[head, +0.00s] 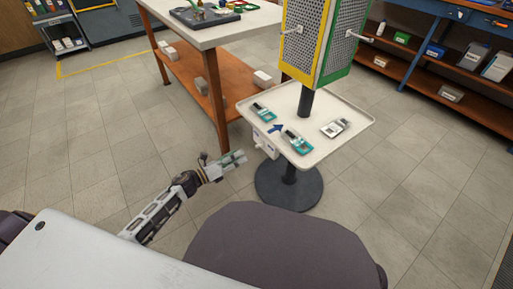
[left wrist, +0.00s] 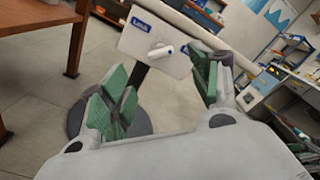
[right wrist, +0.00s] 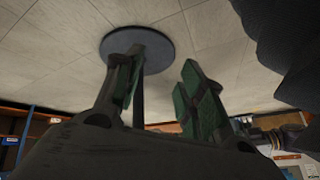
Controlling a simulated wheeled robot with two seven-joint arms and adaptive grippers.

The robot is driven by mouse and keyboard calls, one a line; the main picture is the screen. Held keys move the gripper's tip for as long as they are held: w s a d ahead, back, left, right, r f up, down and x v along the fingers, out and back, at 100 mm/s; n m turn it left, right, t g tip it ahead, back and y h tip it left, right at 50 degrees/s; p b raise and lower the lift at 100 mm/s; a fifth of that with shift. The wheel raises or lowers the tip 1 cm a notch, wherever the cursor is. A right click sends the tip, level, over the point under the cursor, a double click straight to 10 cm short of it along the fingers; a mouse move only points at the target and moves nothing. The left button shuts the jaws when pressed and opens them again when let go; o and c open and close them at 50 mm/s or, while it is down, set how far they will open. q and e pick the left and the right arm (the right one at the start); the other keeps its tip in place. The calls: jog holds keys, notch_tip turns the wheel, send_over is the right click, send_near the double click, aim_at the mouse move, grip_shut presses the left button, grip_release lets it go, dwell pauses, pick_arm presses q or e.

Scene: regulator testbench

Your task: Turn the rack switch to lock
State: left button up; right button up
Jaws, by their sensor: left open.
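The rack switch (head: 262,145) is a small white lever on a pale box under the near left edge of the tray. In the left wrist view the white lever (left wrist: 163,50) sticks out from the plate (left wrist: 145,38), below a blue label (left wrist: 141,23) whose white letters are blurred. My left gripper (head: 236,160) is just left of and below the switch in the head view. In the left wrist view its green-padded fingers are spread, with the lever beyond the gap, apparently untouched. My right gripper (right wrist: 163,85) is open and empty, away from the switch.
The cream tray (head: 345,148) holds several small devices and stands on a dark post with a round base (head: 290,190). A perforated panel (head: 320,40) rises above it. An orange-framed workbench (head: 205,85) stands behind left.

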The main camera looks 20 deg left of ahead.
aim_at(257, 146)
pick_arm(q)
jog(key=b+x, duration=0.1)
jog(key=x, duration=0.4)
jog(key=shift+w+d, duration=0.4)
jog(key=shift+w, duration=0.15)
jog(key=shift+b+x, duration=0.55)
jog(key=shift+x, duration=1.25)
pick_arm(e)
jog(key=shift+t, duration=0.3)
jog(key=shift+s+a+f, duration=0.15)
jog(key=shift+f, duration=0.95)
jog(key=shift+s+a+f, duration=0.1)
jog(key=shift+a+f, duration=0.05)
jog(key=shift+f, duration=0.9)
jog(key=shift+w, duration=0.15)
pick_arm(q)
jog(key=c, duration=1)
pick_arm(e)
jog(key=shift+w+a+r, duration=0.1)
jog(key=shift+w+r, duration=0.05)
jog(key=shift+r, duration=0.1)
